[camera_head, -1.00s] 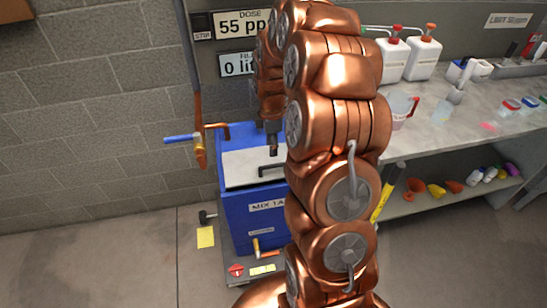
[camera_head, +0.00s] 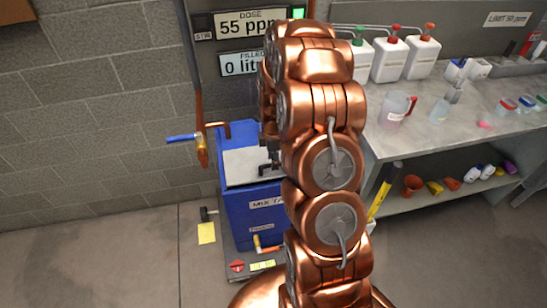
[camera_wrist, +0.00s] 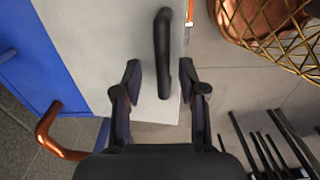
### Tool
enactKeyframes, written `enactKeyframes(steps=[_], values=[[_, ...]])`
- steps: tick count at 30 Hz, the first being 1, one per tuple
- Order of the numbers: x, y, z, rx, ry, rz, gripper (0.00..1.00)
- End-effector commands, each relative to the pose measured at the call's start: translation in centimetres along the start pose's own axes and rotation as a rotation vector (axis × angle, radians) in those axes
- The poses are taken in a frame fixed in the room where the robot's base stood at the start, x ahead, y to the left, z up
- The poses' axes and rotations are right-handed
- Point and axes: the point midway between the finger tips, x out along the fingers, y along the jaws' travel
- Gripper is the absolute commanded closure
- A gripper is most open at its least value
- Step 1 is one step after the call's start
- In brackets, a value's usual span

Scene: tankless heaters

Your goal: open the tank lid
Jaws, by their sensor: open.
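The blue mix tank (camera_head: 240,212) stands on the floor by the wall. Its light grey lid (camera_head: 240,168) lies flat and closed on top. The lid also fills the middle of the wrist view (camera_wrist: 100,50), with its black bar handle (camera_wrist: 162,50) upright in the picture. My gripper (camera_wrist: 160,80) is open, its two fingers on either side of the handle's near end in that view. I cannot tell how far above the handle the fingertips are, and no contact shows. In the head view my copper arm hides the right part of the tank and most of the gripper.
A copper pipe with a blue-handled valve (camera_head: 184,138) stands left of the tank. A bench (camera_head: 450,120) on the right holds white bottles (camera_head: 390,60) and a jug (camera_head: 396,107). A yellow note (camera_head: 206,233) lies at the tank's left. Floor at front left is clear.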

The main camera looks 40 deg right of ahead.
Motion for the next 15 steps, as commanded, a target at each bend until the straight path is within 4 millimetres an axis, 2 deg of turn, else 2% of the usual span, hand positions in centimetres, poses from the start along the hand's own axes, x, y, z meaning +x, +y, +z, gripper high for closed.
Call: enactKeyframes(steps=[7, 15], values=[[0.11, 0.0, 0.0, 0.001, 0.0, 0.0, 0.59], [0.1, -0.01, 0.0, 0.001, 0.0, 0.0, 0.86]])
